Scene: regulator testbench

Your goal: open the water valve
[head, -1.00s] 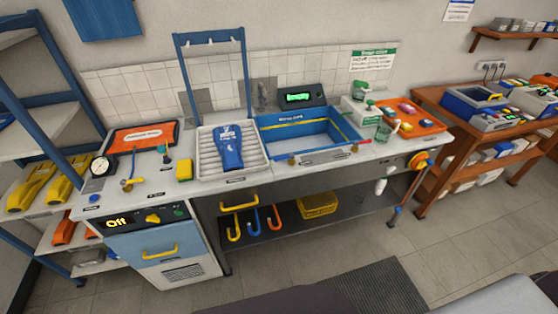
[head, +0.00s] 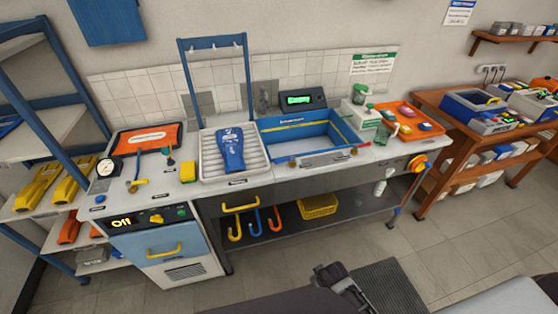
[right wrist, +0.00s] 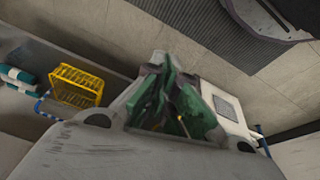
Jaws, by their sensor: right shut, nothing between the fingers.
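An orange and yellow round knob (head: 417,162) sits on the right end of the bench front in the head view; it looks like a valve handle. Small brass fittings, one of them (head: 304,163), stand along the front rim of the blue sink basin (head: 290,148). I cannot tell for sure which is the water valve. My right gripper (head: 328,274) is low in front of the bench, well apart from the knob and fittings. In the right wrist view its green-padded fingers (right wrist: 182,103) are together and empty. My left gripper is not in view.
A yellow basket (head: 318,207) and several coloured hooks are at the bench's lower shelf. A white bottle-like part (head: 380,188) hangs below the bench's right side. A dark floor mat (head: 388,285) lies in front. A wooden table (head: 450,145) stands at right. The floor between is free.

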